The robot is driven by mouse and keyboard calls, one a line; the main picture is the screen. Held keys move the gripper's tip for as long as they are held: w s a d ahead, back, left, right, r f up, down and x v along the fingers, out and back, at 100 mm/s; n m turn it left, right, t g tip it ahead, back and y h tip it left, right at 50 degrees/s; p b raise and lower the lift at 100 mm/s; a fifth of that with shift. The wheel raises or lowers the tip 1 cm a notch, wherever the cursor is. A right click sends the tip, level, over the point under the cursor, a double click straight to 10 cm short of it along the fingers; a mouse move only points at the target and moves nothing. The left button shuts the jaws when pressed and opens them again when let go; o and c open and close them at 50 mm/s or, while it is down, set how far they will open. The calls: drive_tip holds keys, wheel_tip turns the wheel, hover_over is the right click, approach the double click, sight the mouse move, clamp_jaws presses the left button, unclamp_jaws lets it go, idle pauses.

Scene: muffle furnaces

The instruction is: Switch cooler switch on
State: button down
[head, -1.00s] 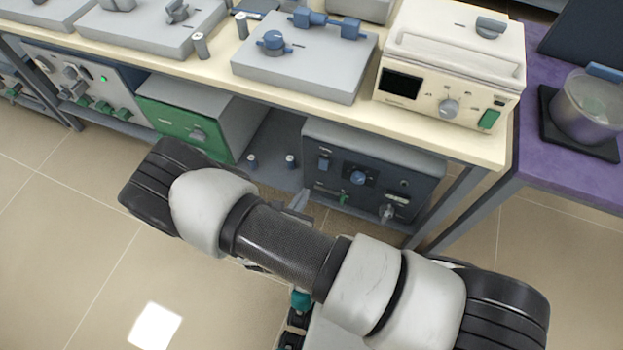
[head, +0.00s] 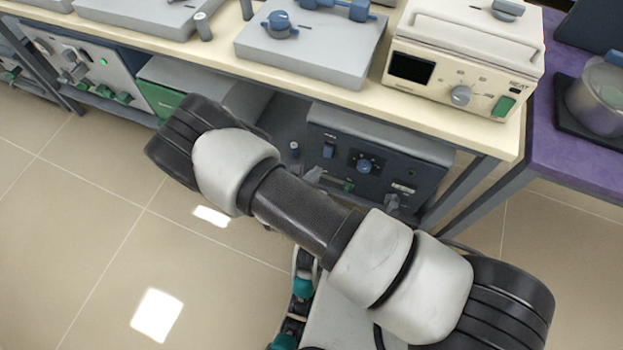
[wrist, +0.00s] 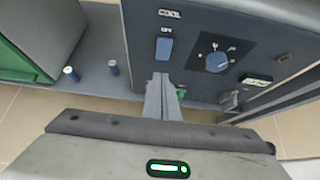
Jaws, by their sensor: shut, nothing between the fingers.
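The cooler switch is a blue rocker (wrist: 164,48) under a "COOL" label on the front of a dark blue-grey unit (wrist: 199,18). In the head view, the switch (head: 328,150) is at the left of that unit's front panel (head: 352,175). My gripper (wrist: 160,78) is shut and empty, its fingertips just below the switch in the wrist view. I cannot tell whether they touch the panel. The switch's on or off position is not clear.
A dial (wrist: 217,61) sits right of the switch. A green-fronted unit (head: 160,98) is farther left. The bench top edge (head: 330,95) overhangs the unit, and a table leg (head: 462,190) stands at right.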

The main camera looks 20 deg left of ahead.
sight(327, 151)
drive_tip(key=shift+w+d+f+b, duration=0.15)
drive_tip(key=shift+w+f, duration=0.25)
drive_tip(key=shift+w, duration=0.65)
drive_tip(key=shift+w+f+b, duration=0.3)
drive_tip(key=shift+w+f, duration=0.05)
drive_tip(key=shift+w, duration=0.7)
drive_tip(key=shift+w+d+f+b, duration=0.15)
drive_tip(key=shift+w+f, duration=0.25)
drive_tip(key=shift+w, duration=0.65)
drive_tip(key=shift+w+t+b, duration=0.25)
drive_tip(key=shift+t+b, duration=0.05)
drive_tip(key=shift+b, duration=0.1)
drive_tip(key=shift+w+r+p, duration=0.15)
drive_tip(key=shift+r+p, duration=0.6)
drive_tip(key=shift+r, duration=0.15)
